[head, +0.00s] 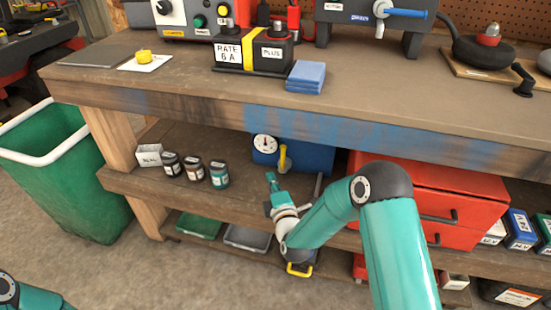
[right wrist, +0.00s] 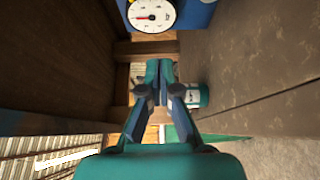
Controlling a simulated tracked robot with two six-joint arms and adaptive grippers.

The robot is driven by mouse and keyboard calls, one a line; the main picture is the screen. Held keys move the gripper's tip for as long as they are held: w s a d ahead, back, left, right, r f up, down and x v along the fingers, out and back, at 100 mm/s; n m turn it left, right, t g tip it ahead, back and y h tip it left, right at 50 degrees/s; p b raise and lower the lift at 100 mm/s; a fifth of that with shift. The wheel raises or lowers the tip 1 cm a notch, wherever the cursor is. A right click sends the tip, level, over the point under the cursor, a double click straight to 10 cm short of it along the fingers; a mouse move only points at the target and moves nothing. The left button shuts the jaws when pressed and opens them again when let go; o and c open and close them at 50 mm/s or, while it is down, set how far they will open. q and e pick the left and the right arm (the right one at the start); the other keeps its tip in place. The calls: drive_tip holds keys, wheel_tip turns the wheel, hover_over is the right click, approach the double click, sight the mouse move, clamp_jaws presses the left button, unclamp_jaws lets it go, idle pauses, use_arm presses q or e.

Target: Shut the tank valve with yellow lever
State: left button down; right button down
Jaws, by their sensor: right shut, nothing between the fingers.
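The blue tank (head: 318,158) stands on the middle shelf under the bench, with a round white gauge (head: 265,143) on its front. Its yellow lever (head: 283,158) points down below and right of the gauge. In the right wrist view the gauge (right wrist: 152,14) and part of the tank (right wrist: 196,12) show at the top. My right gripper (head: 270,177) is shut and empty, in front of the shelf, a little below and left of the lever, apart from it. Its closed fingers also show in the right wrist view (right wrist: 160,70). My left gripper is not in view.
Several jars (head: 193,167) stand left of the tank. A red drawer cabinet (head: 455,205) stands to its right. The bench top (head: 180,93) overhangs the shelf. A green bin (head: 70,185) stands at the left. A blue-handled device (head: 372,12) stands on the bench.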

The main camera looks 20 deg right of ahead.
sight(283, 158)
drive_tip(key=w, duration=0.3)
drive_tip(key=w+b, duration=0.1)
drive_tip(key=w, duration=0.2)
drive_tip(key=w+b, duration=0.1)
drive_tip(key=w, duration=0.2)
drive_tip(key=shift+w+d+f, duration=0.1)
drive_tip(key=shift+w+d, duration=0.3)
drive_tip(key=d, duration=0.1)
drive_tip(key=s+d+b, duration=0.1)
drive_tip(key=d, duration=0.1)
drive_tip(key=shift+s+d, duration=0.25)
drive_tip(key=shift+d, duration=0.15)
drive_tip(key=shift+a, duration=0.3)
drive_tip(key=shift+d, duration=0.4)
